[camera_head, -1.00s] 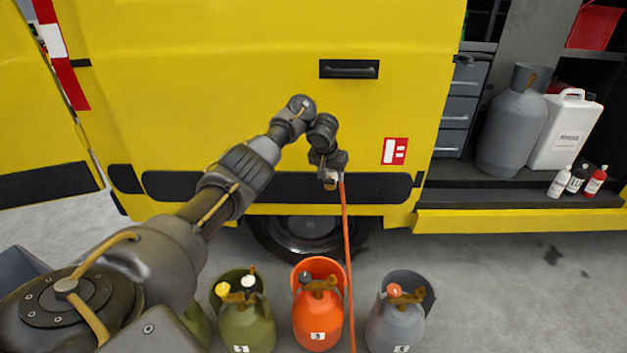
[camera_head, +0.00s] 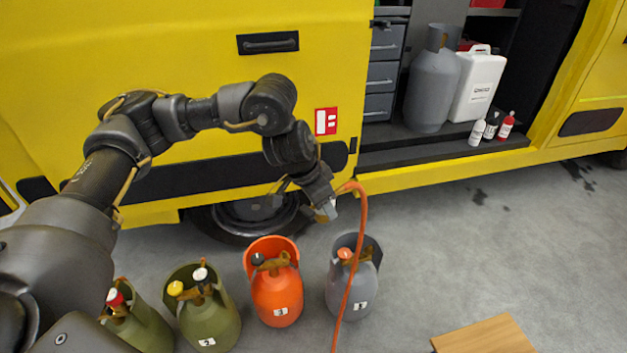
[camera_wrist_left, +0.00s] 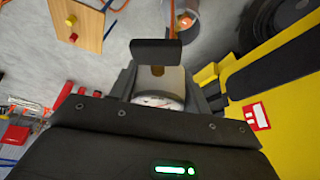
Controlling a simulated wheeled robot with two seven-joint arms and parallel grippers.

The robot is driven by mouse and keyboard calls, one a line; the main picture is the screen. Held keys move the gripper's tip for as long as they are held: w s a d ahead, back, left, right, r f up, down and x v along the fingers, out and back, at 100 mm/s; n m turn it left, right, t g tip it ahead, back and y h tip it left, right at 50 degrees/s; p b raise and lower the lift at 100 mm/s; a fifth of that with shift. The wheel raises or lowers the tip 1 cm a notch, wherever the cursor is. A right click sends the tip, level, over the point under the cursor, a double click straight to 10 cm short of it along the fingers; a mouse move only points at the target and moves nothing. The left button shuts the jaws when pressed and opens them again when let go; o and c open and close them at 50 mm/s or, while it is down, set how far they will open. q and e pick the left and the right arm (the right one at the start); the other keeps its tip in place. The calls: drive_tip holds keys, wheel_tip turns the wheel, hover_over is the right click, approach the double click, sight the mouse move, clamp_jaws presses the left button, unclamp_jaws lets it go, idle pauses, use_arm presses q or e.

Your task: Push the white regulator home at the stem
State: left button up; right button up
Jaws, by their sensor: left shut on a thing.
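My left gripper (camera_head: 326,208) is shut on the white regulator (camera_wrist_left: 158,82), whose pale body shows between the fingers in the left wrist view. An orange hose (camera_head: 357,250) runs down from beside the gripper. Below stand several cylinders with valve stems: a grey one (camera_head: 352,290) with an orange-red knob, an orange one (camera_head: 277,298) with a dark knob, a green one (camera_head: 209,318) with yellow and white knobs, and another green one (camera_head: 142,327) with a red knob. The gripper is above and in front of the grey one, apart from it. My right gripper is out of view.
The yellow van side (camera_head: 200,60) stands close behind. Its open bay holds a grey tank (camera_head: 432,85), a white canister (camera_head: 478,86) and small bottles (camera_head: 491,128). A wooden top (camera_head: 483,338) is at the lower right.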

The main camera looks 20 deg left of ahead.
sight(317, 213)
use_arm(q)
drive_tip(key=s, duration=0.1)
drive_tip(key=s+m, duration=0.1)
drive_tip(key=s+a+r+p, duration=0.1)
drive_tip(key=shift+s, duration=0.1)
drive_tip(key=shift+m+g+h, duration=0.3)
drive_tip(key=shift+m+h, duration=0.1)
drive_tip(key=shift+m, duration=0.4)
drive_tip(key=s+r+p, duration=0.2)
drive_tip(key=s+a+r+p, duration=0.1)
drive_tip(key=p, duration=0.1)
drive_tip(key=shift+s+a+r+p, duration=0.1)
drive_tip(key=shift+s+r+p, duration=0.25)
drive_tip(key=shift+s+p, duration=0.05)
wheel_tip(317, 213, up, 11)
drive_tip(key=s+p, duration=0.2)
drive_tip(key=p, duration=1)
drive_tip(key=shift+a+r+m, duration=0.15)
drive_tip(key=shift+a+m, duration=0.15)
drive_tip(key=shift+a, duration=0.05)
drive_tip(key=shift+s+r+p, duration=0.1)
drive_tip(key=shift+r+p, duration=0.25)
